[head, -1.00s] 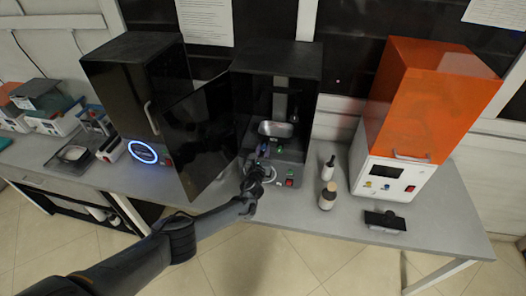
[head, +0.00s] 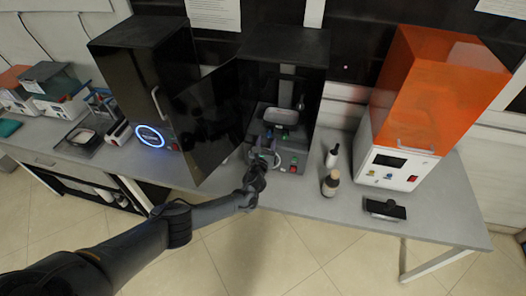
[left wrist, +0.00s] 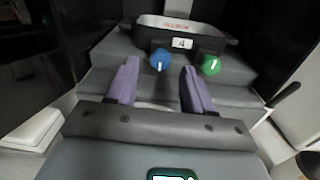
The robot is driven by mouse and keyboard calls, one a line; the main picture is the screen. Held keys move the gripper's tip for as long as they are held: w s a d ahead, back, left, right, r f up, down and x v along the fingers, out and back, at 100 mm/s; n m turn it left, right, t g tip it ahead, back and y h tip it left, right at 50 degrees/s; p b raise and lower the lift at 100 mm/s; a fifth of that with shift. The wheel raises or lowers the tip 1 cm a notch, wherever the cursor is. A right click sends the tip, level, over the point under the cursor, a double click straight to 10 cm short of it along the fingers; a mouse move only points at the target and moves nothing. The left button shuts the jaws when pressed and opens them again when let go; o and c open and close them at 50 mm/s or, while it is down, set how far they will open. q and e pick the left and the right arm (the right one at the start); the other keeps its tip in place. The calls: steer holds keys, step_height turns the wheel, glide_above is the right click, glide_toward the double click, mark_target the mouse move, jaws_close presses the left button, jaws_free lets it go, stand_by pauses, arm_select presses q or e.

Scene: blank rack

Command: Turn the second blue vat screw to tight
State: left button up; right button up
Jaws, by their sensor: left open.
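A blue vat screw (left wrist: 160,60) with a white mark, pointing roughly up in the picture, sits at the front of the dark vat (left wrist: 225,40) in the left wrist view. A green screw (left wrist: 211,65) stands to its right. My left gripper (left wrist: 160,80) is open with purple fingers; the blue screw shows between and beyond the fingertips, and I see no contact. In the head view my left gripper (head: 263,158) is at the front of the open middle printer (head: 288,45), below the vat (head: 280,116). My right gripper is out of view.
The black printer door (head: 203,120) stands open left of the gripper. A red switch (head: 293,169) is on the printer base. Two bottles (head: 331,182) stand to the right, beside an orange-covered printer (head: 430,90). A small black device (head: 385,209) lies near the front edge.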

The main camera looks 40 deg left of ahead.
arm_select(q)
steer(key=p+v, duration=0.2)
steer(key=v, duration=0.5)
steer(key=shift+s+d, duration=0.2)
steer(key=shift+s, duration=0.1)
